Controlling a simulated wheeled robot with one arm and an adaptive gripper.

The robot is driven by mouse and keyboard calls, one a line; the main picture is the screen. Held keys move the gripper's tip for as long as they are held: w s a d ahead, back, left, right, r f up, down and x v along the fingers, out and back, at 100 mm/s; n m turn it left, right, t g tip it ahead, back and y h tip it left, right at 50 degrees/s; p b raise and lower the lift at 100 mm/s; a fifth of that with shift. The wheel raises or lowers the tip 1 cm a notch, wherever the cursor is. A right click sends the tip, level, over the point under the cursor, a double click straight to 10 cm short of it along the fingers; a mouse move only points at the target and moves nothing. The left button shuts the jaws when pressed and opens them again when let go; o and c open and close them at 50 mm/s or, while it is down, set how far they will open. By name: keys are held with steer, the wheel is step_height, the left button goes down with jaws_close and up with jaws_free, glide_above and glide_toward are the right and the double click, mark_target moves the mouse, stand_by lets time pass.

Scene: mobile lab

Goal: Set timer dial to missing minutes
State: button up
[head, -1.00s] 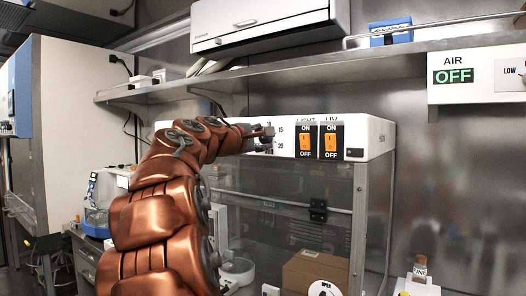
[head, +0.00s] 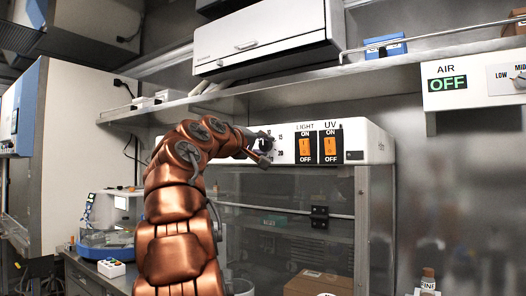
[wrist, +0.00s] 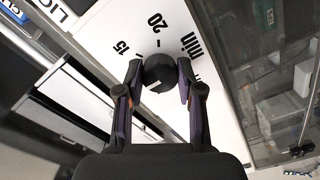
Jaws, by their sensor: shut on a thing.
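The timer dial is a black faceted knob (wrist: 160,72) on a white panel, seen in the wrist view between the fingers of my gripper (wrist: 159,77). The fingers are closed on its two sides. A small pale mark shows at the knob's lower edge. The printed labels 15, 20 and "min" show around its upper side; other numbers are hidden. In the head view my gripper (head: 263,148) is at the left part of the white control panel (head: 367,140), covering most of the dial; 15 and 20 show to its right.
Orange LIGHT (head: 305,149) and UV (head: 330,148) switches sit just right of the dial. A metal shelf (head: 225,106) runs above the panel. Clear cabinet glass (head: 285,200) is below, with a cardboard box (head: 318,284) behind it.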

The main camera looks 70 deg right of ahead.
steer(key=shift+m, duration=0.3)
stand_by(0.4)
steer(key=o, duration=1.2)
steer(key=shift+c, duration=0.2)
steer(key=shift+a, duration=0.1)
steer(key=v, duration=1.1)
steer(key=shift+a, duration=0.4)
